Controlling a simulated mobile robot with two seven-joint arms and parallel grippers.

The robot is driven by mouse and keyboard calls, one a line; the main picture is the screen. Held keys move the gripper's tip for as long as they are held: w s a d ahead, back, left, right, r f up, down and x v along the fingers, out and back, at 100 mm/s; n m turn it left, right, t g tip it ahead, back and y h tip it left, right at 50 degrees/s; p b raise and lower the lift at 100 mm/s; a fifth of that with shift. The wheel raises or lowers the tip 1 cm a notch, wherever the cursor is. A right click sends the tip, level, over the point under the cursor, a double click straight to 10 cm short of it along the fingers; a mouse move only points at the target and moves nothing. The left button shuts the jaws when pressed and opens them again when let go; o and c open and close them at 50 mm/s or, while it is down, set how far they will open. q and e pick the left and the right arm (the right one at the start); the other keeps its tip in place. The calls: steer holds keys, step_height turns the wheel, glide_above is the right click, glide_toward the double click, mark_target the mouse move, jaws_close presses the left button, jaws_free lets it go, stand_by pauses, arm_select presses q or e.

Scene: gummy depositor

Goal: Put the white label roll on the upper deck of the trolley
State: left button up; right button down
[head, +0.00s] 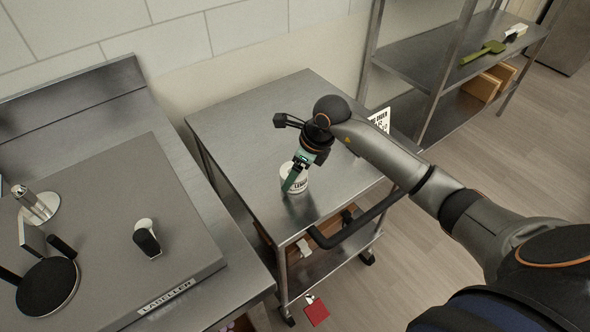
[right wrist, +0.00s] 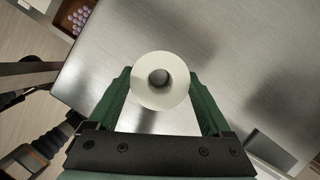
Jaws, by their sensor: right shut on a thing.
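The white label roll (head: 299,184) is at the upper deck (head: 245,120) of the steel trolley, near its front part. My right gripper (head: 293,180) reaches down from above and is shut on the roll. In the right wrist view the roll (right wrist: 180,82) sits between the two green fingers (right wrist: 160,95), its round end and dark core hole facing the camera. The deck (right wrist: 255,60) lies behind it; I cannot tell whether the roll touches it or hovers just above. My left gripper is not in view.
The labeller bench (head: 185,235) stands to the left with a dark round plate (head: 47,288) on it. A black handle (head: 355,228) runs along the trolley's near side. A steel rack (head: 425,55) with a green scoop (head: 482,52) stands behind right. The deck's far left is clear.

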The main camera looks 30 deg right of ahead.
steer(key=shift+f, duration=0.15)
jaws_free()
steer(key=v, duration=1.2)
steer(key=shift+r, duration=0.2)
